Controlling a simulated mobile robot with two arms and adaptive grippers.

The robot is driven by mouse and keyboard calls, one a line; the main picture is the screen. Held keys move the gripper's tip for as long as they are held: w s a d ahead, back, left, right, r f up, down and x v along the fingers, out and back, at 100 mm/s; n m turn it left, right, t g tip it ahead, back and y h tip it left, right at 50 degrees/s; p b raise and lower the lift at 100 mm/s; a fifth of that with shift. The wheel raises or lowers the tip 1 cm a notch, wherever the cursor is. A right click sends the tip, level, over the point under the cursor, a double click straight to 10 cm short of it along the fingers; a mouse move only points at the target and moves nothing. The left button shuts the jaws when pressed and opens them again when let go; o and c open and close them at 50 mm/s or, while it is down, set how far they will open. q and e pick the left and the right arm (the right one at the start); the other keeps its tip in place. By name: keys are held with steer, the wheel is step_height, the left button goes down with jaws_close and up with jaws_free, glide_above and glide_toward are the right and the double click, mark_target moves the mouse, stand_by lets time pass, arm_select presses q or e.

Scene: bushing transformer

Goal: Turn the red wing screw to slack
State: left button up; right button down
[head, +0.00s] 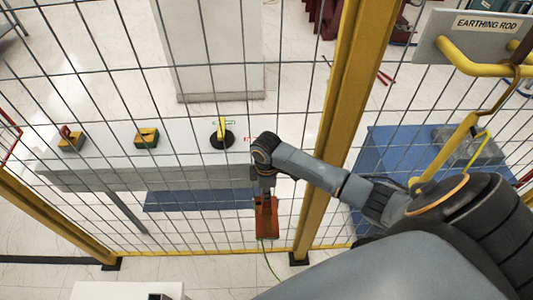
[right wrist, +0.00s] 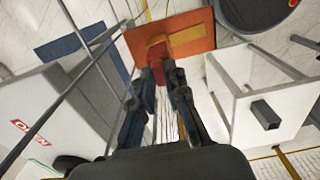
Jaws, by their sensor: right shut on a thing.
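My right gripper (head: 265,196) points down at an orange plate (head: 267,224) low on the mesh fence. In the right wrist view, its two dark fingers (right wrist: 166,78) are closed around the red wing screw (right wrist: 158,55), which sits in front of the orange plate (right wrist: 195,40). The fingertips cover part of the screw, so its exact turn angle cannot be seen. In the head view the screw is too small and covered to tell apart. My left gripper is in neither view.
A yellow-framed mesh fence (head: 330,125) stands right around the work spot. Behind it a white table (head: 180,155) carries several switches. A green-yellow cable (head: 267,262) hangs below the plate. A white open box (right wrist: 240,100) stands close on the right in the wrist view.

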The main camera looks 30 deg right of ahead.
steer(key=c, duration=1.3)
jaws_free()
steer(key=shift+c, duration=0.2)
step_height(320, 180, up, 12)
